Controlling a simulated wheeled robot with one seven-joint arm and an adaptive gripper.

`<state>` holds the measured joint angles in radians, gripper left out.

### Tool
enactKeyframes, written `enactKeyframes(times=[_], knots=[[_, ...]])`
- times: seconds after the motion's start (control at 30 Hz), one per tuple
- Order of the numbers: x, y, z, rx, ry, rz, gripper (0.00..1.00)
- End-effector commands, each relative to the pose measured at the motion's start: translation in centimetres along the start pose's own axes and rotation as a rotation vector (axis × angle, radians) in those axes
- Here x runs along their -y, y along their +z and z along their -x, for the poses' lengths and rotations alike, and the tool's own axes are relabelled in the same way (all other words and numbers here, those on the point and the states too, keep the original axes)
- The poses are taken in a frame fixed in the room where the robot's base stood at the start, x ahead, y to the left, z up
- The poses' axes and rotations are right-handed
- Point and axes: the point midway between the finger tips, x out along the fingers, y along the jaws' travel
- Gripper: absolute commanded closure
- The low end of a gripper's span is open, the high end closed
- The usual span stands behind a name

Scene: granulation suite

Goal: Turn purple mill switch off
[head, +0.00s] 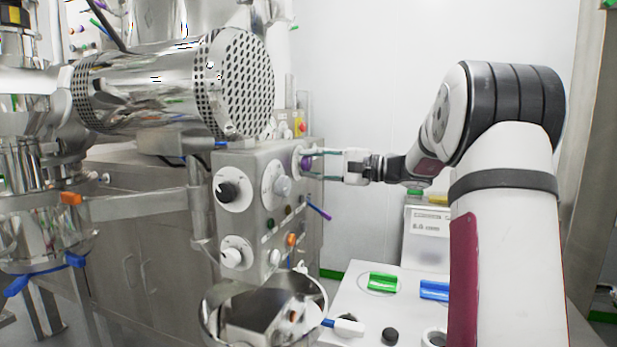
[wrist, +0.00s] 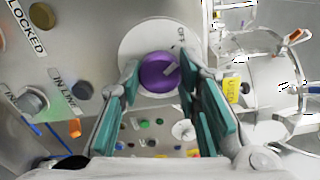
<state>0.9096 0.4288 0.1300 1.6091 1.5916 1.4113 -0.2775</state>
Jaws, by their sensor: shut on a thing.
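The purple mill switch (wrist: 158,73) is a round knob with a pale pointer line on a white round plate (wrist: 128,42). The word OFF is printed on the plate above the knob and to its right, and the pointer slants up and to the right. In the head view the purple knob (head: 306,163) shows on the right side of the steel control box. My gripper (wrist: 160,82) has its teal finger pads on both sides of the knob, shut on it. It also shows in the head view (head: 318,165), reaching in from the right.
The control box (head: 240,160) carries black, white and grey knobs on its front. A perforated steel cylinder (head: 240,85) lies above it. A steel bowl (head: 215,315) stands below. A white table (head: 365,310) with green and blue items is at the lower right.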

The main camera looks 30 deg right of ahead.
Motion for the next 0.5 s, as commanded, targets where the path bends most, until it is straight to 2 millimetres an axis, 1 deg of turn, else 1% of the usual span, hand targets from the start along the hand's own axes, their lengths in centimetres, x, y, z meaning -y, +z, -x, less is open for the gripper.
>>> enactKeyframes(times=[0.03, 0.2, 0.5], knots=[[-0.35, -0.14, -0.09, 0.0, 0.001, 0.032, 0.97], [-0.29, -0.09, -0.06, 0.001, 0.001, 0.122, 0.97], [-0.18, -0.02, -0.01, 0.001, 0.003, 0.198, 0.97]])
